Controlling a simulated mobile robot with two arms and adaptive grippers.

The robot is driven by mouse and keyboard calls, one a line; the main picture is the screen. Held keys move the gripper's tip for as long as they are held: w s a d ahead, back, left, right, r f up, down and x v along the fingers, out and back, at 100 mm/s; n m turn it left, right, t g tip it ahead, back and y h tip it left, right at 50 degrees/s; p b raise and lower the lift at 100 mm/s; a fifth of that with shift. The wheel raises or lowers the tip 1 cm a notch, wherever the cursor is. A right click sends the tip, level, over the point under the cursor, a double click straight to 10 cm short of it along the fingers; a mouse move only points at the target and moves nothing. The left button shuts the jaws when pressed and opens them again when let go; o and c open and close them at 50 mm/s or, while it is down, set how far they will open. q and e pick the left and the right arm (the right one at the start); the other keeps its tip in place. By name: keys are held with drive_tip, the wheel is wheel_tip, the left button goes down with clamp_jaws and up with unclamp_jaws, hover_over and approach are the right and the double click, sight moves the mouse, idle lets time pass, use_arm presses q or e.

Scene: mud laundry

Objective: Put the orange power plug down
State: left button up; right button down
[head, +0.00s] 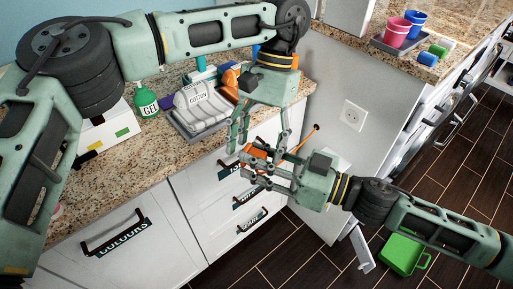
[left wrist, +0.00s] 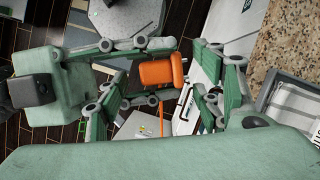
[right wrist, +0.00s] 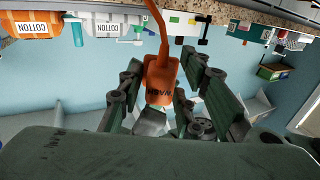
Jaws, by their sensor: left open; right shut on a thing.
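The orange power plug (right wrist: 161,80) sits between the fingers of my right gripper (right wrist: 158,98), and its orange cord runs up out of the right wrist view. My right gripper (head: 258,165) is shut on it, in the air in front of the drawers in the head view. The plug also shows in the left wrist view (left wrist: 161,73), beside the right gripper's fingers. My left gripper (head: 258,143) is open, close above the right gripper, with its fingers around the plug area. I cannot tell whether they touch the plug. Fingers partly hide the plug in the head view.
The granite counter (head: 150,165) holds a grey tray (head: 203,128) with cotton packs and a green gel bottle (head: 146,100). A wall socket (head: 353,115) is on the grey panel at right. A green bin (head: 402,255) stands on the dark floor.

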use_arm(q)
drive_tip(key=shift+x, duration=0.75)
drive_tip(key=shift+c, duration=0.4)
drive_tip(key=c, duration=1.1)
drive_tip(key=shift+c, duration=0.4)
use_arm(e)
drive_tip(key=c, duration=1.2)
unclamp_jaws()
